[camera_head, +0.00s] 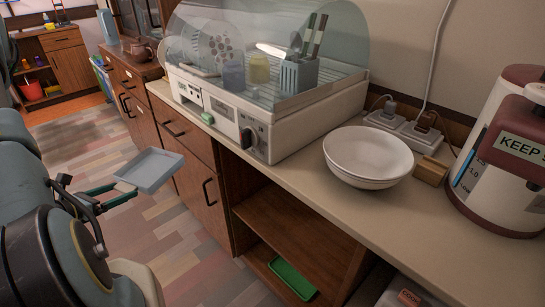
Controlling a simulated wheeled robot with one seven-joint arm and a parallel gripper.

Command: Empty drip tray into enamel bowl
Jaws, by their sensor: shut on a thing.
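My gripper (122,190) is at the left, in front of the counter and over the floor. It is shut on the near left edge of a shallow grey-blue drip tray (152,168). The tray is held out in the air, close to level in the picture, with its open side up. I cannot tell whether water is in it. The white enamel bowl (368,155) stands upright on the counter, to the right of the dish dryer. The bowl's visible inside looks empty. The tray is well to the left of the bowl, apart from it.
The dish dryer (262,118), with a clear cover and dishes inside, stands on the counter (440,215) between tray and bowl. A red and white water boiler (500,150), power sockets (405,128) and a wooden block (431,171) are near the bowl. A green tray (292,278) lies on the lower shelf.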

